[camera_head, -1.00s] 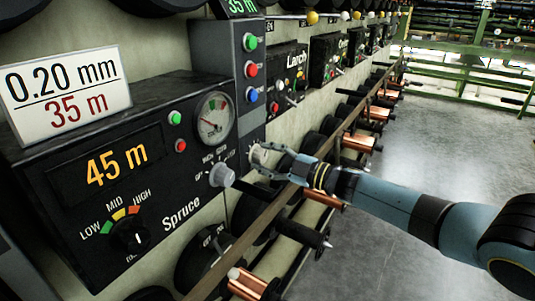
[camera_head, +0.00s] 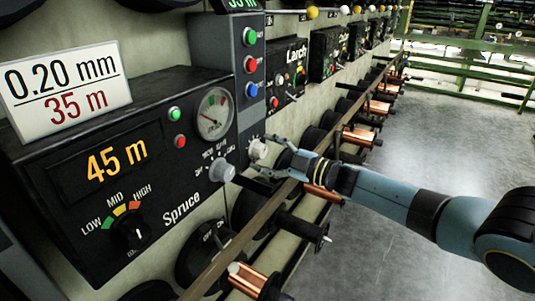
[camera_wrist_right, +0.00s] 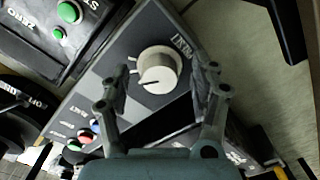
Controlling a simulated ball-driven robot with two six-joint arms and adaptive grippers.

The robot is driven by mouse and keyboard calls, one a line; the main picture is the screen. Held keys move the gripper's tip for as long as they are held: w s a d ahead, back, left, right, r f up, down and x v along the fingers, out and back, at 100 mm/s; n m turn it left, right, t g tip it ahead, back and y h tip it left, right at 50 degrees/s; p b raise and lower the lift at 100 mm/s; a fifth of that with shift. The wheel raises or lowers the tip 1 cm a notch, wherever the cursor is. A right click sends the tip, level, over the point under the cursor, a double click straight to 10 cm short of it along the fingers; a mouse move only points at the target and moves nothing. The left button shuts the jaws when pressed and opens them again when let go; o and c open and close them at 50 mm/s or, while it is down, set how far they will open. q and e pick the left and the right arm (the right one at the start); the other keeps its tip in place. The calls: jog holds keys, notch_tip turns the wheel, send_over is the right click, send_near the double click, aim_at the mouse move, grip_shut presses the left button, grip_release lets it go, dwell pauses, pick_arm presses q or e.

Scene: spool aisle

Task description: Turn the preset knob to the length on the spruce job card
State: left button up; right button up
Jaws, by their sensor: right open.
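The spruce job card (camera_head: 66,90) is white and reads 0.20 mm over 35 m. The Spruce box (camera_head: 120,175) shows 45 m in orange. A pale round knob (camera_head: 257,148) sits on the grey panel to its right, below the buttons. In the right wrist view the knob (camera_wrist_right: 158,68) is clear, with a dark pointer line towards the lower left. My right gripper (camera_head: 270,153) is open just right of the knob; in the wrist view its fingers stand either side of it, apparently not touching. My left gripper is not in view.
A green display (camera_head: 242,4) above the panel is cut off by the top edge. Green, red and blue buttons (camera_head: 250,63) sit above the knob. A grey knob (camera_head: 222,172) is close on the left. A rail (camera_head: 245,232) and copper spools (camera_head: 248,278) run below. Open floor lies right.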

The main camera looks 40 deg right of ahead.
jog(key=shift+s, duration=0.1)
jog(key=v, duration=1.1)
jog(key=shift+s+d, duration=0.15)
jog(key=shift+s, duration=0.25)
jog(key=s+a+f+m+g+h, duration=0.1)
jog(key=s+f+m+g+h, duration=0.15)
jog(key=s+f, duration=0.45)
jog(key=s+a+f+m+g+h, duration=0.15)
jog(key=s+f+m, duration=0.25)
jog(key=f, duration=0.7)
jog(key=s+a+f+m+g+h, duration=0.1)
jog(key=s+f+m+h, duration=0.2)
jog(key=s+f, duration=0.35)
jog(key=s+a+f+m+g, duration=0.2)
jog(key=s+f+g, duration=0.3)
jog(key=s, duration=0.9)
jog(key=s+a+f+m+g, duration=0.2)
jog(key=s+a+f+g, duration=0.2)
jog(key=s+f, duration=0.7)
jog(key=s+g, duration=0.2)
jog(key=s, duration=0.1)
jog(key=shift+s+a+f+h, duration=0.2)
jog(key=shift+a+f+h, duration=0.1)
jog(key=shift+f+h, duration=0.1)
